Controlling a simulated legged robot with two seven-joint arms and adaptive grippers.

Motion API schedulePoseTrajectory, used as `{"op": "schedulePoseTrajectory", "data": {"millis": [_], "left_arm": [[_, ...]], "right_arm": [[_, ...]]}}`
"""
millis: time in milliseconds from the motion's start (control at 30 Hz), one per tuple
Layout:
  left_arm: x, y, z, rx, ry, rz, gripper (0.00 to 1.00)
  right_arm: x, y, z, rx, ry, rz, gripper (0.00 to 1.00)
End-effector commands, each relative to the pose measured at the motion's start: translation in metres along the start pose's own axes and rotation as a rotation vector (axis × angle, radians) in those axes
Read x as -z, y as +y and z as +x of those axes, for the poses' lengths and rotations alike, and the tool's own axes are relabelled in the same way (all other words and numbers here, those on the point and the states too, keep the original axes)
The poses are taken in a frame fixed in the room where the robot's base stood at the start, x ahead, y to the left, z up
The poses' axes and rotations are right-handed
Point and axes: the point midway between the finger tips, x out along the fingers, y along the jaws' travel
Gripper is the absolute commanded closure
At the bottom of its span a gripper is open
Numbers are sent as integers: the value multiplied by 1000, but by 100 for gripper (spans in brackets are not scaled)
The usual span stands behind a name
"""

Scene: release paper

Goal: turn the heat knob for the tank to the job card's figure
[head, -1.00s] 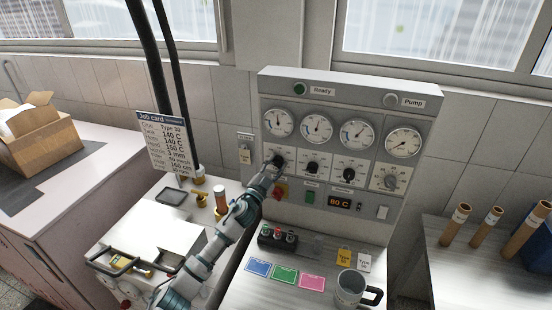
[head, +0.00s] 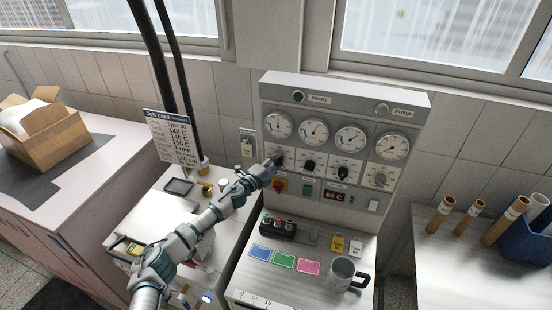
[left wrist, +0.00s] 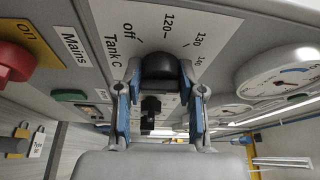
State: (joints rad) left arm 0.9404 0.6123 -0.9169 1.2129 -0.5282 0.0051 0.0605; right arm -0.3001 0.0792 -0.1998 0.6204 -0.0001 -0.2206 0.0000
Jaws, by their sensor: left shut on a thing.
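The control panel (head: 340,103) has a row of black knobs under its dials. My left gripper (head: 276,160) is at the leftmost knob and mostly hides it in the head view. In the left wrist view the tank knob (left wrist: 160,69) is black, on a plate marked Tank C with off, 120, 130 and a partly hidden further figure. My left gripper's fingers (left wrist: 160,88) are shut on this knob from both sides. I cannot tell which figure its pointer faces. The job card (head: 168,137) stands left of the panel; its tank line appears to read 140 C. My right gripper is out of view.
A red mains switch (left wrist: 14,62) is close beside the tank knob. Another knob (head: 309,166) is to its right. Below are coloured cards (head: 284,260) and a grey mug (head: 342,273). Cardboard tubes (head: 470,217) and a blue bin (head: 528,240) are at right.

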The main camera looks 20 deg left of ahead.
Motion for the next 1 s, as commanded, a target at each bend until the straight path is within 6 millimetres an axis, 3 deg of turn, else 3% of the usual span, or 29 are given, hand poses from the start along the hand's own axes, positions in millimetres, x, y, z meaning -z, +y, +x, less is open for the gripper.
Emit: {"op": "schedulePoseTrajectory", "data": {"millis": [767,800,867,1000], "left_arm": [[1,8,-1,-49,3,90,96],[1,8,-1,-49,3,90,54],[1,7,0,-48,3,90,39],[1,5,0,-45,2,90,36]], "right_arm": [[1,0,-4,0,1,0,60],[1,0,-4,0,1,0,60],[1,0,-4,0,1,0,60],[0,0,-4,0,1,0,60]]}}
